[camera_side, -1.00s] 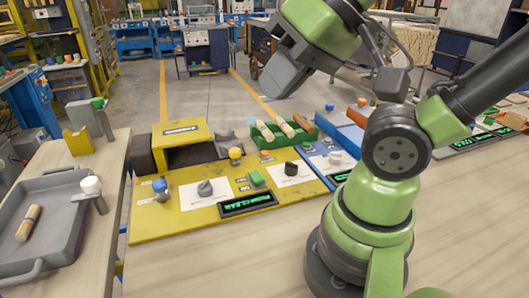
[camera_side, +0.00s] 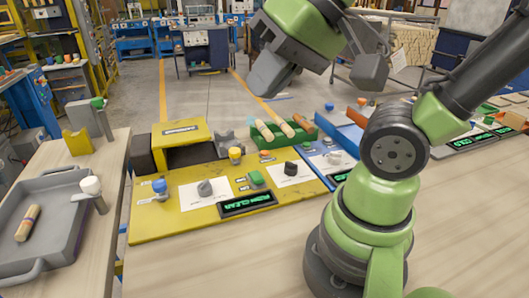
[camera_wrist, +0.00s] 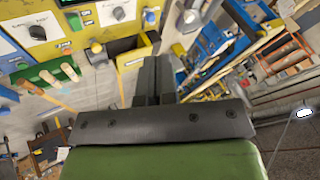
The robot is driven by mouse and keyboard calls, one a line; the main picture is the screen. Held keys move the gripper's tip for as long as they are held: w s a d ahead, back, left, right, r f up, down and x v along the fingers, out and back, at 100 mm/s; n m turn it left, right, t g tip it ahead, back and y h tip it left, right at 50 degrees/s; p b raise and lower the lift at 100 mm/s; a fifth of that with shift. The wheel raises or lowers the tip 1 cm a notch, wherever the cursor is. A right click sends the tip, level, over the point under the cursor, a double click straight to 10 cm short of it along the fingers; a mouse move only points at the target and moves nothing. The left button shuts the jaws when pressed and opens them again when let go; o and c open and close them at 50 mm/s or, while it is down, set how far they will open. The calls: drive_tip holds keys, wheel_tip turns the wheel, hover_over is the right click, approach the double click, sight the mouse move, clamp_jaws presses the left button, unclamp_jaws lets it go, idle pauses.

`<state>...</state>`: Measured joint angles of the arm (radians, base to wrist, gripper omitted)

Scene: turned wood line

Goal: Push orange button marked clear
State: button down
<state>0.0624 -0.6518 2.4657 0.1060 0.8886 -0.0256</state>
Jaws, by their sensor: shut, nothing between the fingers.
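A yellow-orange round button (camera_side: 235,155) stands at the back edge of the yellow panel (camera_side: 160,222), right of the yellow hood; I cannot read a label on it. It seems to show in the wrist view (camera_wrist: 97,49), above and left of my fingers. A display (camera_side: 247,203) on the panel's front shows green text ending in "CLEAR". My gripper (camera_side: 265,88) is shut and empty, held up in the air behind and above the panel, apart from the button.
The panel also carries a blue button (camera_side: 160,187), a grey dial (camera_side: 205,188), a green button (camera_side: 256,179) and a black knob (camera_side: 290,168). A green rack (camera_side: 307,137) with turned wood pieces stands behind. A grey tray (camera_side: 62,212) lies at left.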

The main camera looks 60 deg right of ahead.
drive_tip(key=w+d+f+m+y, duration=0.1)
drive_tip(key=w+d+m, duration=0.1)
drive_tip(key=w+m, duration=0.15)
drive_tip(key=w+d+f+m, duration=0.1)
drive_tip(key=w+d+m, duration=0.15)
drive_tip(key=w, duration=0.25)
drive_tip(key=m+t+h, duration=0.2)
drive_tip(key=m+h, duration=0.2)
drive_tip(key=m, duration=1.3)
hover_over(265, 153)
wheel_tip(265, 153, down, 16)
drive_tip(key=shift+w+f, duration=0.1)
drive_tip(key=shift+n, duration=0.3)
drive_tip(key=shift+f, duration=4.4)
drive_tip(key=shift+f, duration=0.4)
